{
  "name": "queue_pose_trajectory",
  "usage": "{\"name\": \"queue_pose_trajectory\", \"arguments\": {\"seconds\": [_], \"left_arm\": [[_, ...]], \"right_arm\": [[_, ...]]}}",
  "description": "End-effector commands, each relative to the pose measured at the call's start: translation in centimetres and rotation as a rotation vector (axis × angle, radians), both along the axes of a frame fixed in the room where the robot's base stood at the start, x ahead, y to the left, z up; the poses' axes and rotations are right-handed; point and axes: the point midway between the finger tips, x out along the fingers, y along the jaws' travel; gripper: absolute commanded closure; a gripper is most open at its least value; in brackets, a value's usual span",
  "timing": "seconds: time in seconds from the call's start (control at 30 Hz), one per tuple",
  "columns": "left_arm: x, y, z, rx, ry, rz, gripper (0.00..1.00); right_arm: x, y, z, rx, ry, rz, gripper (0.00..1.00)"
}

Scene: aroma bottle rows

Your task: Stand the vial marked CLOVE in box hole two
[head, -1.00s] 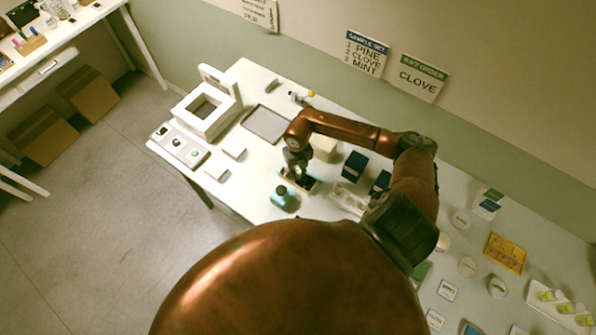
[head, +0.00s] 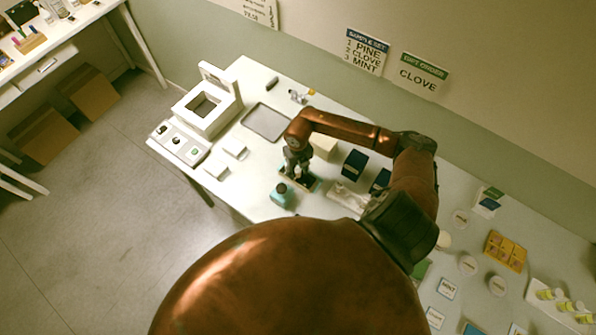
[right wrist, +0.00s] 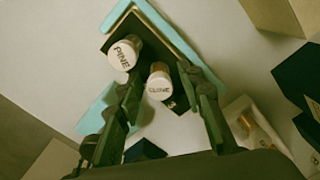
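In the right wrist view, the vial marked CLOVE (right wrist: 158,88) stands, cap toward the camera, in a dark-topped box (right wrist: 178,52) with a pale rim. The vial marked PINE (right wrist: 123,53) stands beside it in the same box. My right gripper (right wrist: 160,78) has its fingers on either side of the CLOVE vial, with visible gaps. In the head view my right gripper (head: 297,165) is over the box (head: 313,186) and hides most of it. I cannot tell how deep the CLOVE vial sits. My left gripper is not in view.
A grey tray (head: 265,122) lies behind. A wall sign (head: 367,52) lists pine, clove, mint; another (head: 418,76) reads CLOVE.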

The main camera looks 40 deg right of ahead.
Motion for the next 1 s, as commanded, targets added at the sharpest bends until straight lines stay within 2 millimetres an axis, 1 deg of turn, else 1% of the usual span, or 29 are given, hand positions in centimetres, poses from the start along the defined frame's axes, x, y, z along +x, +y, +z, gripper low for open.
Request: {"name": "queue_pose_trajectory", "arguments": {"seconds": [0.03, 0.17, 0.5, 0.6, 0.7, 0.8, 1.0], "left_arm": [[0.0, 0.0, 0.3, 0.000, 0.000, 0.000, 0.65], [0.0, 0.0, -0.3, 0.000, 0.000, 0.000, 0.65], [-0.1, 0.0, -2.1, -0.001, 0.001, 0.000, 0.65], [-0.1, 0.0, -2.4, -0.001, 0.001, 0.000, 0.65], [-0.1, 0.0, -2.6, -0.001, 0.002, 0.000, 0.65], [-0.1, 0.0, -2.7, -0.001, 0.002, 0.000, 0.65], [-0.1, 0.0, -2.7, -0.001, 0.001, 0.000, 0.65]], "right_arm": [[0.0, 0.0, 0.4, 0.000, 0.000, 0.000, 0.65], [0.2, -0.1, 1.9, -0.001, -0.005, 0.001, 0.65], [0.2, -0.1, 8.9, -0.003, -0.004, 0.002, 0.65], [0.1, 0.0, 10.4, -0.002, -0.003, 0.001, 0.65], [0.1, 0.0, 11.5, -0.001, -0.002, 0.001, 0.65], [0.0, 0.0, 12.0, 0.000, -0.001, 0.000, 0.65], [0.0, 0.0, 12.3, 0.000, 0.000, 0.000, 0.65]]}}
